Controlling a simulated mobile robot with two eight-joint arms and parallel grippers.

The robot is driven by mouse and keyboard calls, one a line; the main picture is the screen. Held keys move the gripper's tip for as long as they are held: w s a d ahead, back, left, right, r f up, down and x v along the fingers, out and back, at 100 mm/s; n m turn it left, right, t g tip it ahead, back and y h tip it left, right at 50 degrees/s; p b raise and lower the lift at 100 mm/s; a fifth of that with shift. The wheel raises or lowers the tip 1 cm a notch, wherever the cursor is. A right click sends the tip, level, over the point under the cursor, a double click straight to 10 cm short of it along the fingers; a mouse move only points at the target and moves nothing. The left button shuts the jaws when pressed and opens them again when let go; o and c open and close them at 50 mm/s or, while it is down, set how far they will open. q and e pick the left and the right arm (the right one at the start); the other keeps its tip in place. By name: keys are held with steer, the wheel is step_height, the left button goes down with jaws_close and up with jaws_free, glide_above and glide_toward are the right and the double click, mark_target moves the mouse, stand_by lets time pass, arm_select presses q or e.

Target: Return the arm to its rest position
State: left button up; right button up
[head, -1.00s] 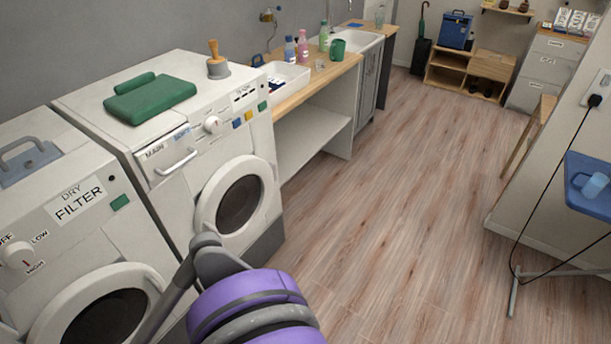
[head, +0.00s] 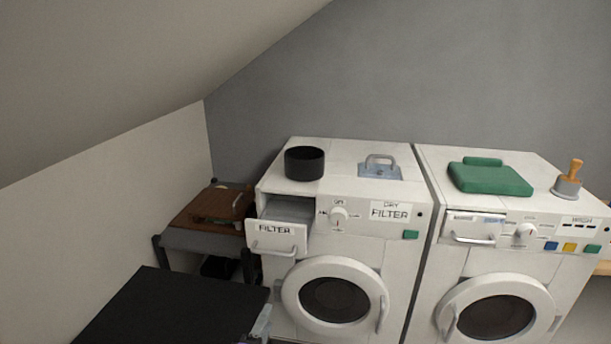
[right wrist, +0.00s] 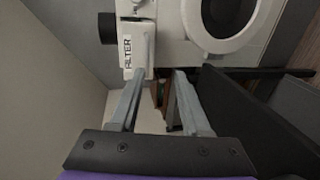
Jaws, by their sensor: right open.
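My right gripper (head: 262,324) shows only as a small grey piece at the bottom of the head view, below the filter drawer. In the right wrist view my right gripper (right wrist: 158,76) is open, with nothing visible between its two grey fingers. The drawer front labelled FILTER (head: 277,241) stands pulled out from the left white machine (head: 343,247). In the right wrist view the drawer front (right wrist: 138,48) is just beyond the left finger; I cannot tell if they touch. Most of my right arm is hidden. My left gripper is not in view.
A flat black surface (head: 165,308) lies close beside the right gripper. A brown case (head: 212,207) sits on a grey stand at the left, under the sloping ceiling. A black pot (head: 304,163) and a grey handled plate (head: 380,168) are on the left machine.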

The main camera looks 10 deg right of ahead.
steer(key=s+d+f+m+g, duration=0.3)
steer(key=s+d, duration=0.1)
steer(key=d, duration=0.4)
steer(key=s+d+f+m+g, duration=0.3)
steer(key=d+m, duration=0.1)
steer(key=d, duration=0.5)
steer(key=s+d+f+m+g+y, duration=0.1)
steer(key=s+m+y, duration=0.1)
steer(key=s, duration=0.4)
steer(key=s+d+f+m+g+y, duration=0.1)
steer(key=s+f+m+g+y, duration=0.1)
steer(key=s+m, duration=0.3)
steer(key=shift+s+d+y, duration=0.3)
steer(key=shift+s+y, duration=0.1)
steer(key=shift+s, duration=0.85)
steer(key=shift+w, duration=0.15)
